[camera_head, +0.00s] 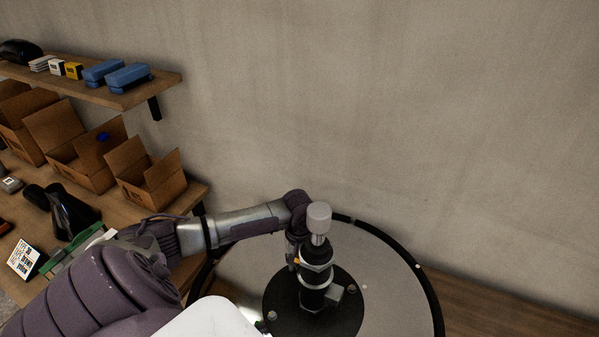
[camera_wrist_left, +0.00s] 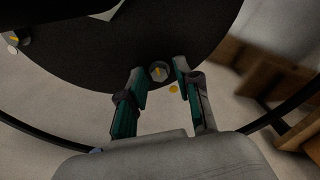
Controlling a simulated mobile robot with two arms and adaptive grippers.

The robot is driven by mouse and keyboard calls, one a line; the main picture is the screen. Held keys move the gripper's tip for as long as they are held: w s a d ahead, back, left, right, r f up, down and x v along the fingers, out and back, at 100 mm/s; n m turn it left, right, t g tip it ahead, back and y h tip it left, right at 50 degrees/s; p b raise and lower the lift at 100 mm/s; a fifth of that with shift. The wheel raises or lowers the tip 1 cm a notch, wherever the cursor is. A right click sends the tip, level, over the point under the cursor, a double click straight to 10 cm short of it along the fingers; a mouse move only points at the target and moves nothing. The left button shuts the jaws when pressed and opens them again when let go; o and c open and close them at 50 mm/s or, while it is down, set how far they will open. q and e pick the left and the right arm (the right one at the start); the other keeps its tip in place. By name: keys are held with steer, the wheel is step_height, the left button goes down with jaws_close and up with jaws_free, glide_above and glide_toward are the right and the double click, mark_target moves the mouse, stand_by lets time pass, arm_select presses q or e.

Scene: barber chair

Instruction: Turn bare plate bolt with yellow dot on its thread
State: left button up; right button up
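A round black plate (camera_wrist_left: 75,45) lies on a pale round disc and carries bolts near its rim. One bolt (camera_wrist_left: 158,71) with a yellow mark on its head is at the plate edge in the left wrist view. My left gripper (camera_wrist_left: 160,68) is open, with one teal finger on each side of this bolt; I cannot tell whether either touches it. A yellow dot (camera_wrist_left: 173,89) shows on the pale surface beside it. A second bolt (camera_wrist_left: 13,39) is at the far left. In the head view my left gripper is largely hidden behind the column. My right gripper is not in view.
A black column with a grey cylindrical top (camera_head: 319,217) rises from the plate, close to my left arm. A wooden bench with open cardboard boxes (camera_head: 150,181) and a shelf (camera_head: 160,88) stand at the left. A bare wall (camera_head: 400,120) is behind.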

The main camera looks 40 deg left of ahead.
arm_select(q)
jaws_close()
